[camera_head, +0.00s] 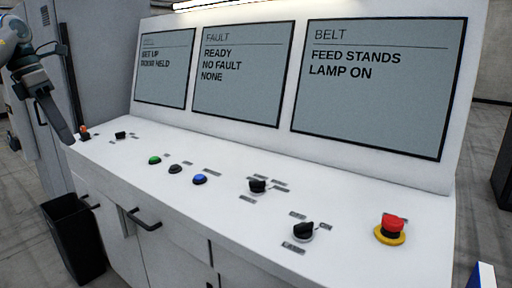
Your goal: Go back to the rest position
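My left gripper (60,128) comes in at the upper left, with its dark finger pointing down beside the left end of the white control console (330,235). It appears to hold nothing; I cannot tell whether its fingers are apart, since they are seen from the side. It looks close to the console's left edge, but I cannot tell if it touches. My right gripper is not in view.
The console carries a red emergency button (391,227), black knobs (303,230), and green (154,160) and blue (200,179) buttons. Screens (380,88) stand behind; the right one reads "FEED STANDS, LAMP ON". A black bin (75,240) stands at lower left, a grey cabinet (105,60) behind.

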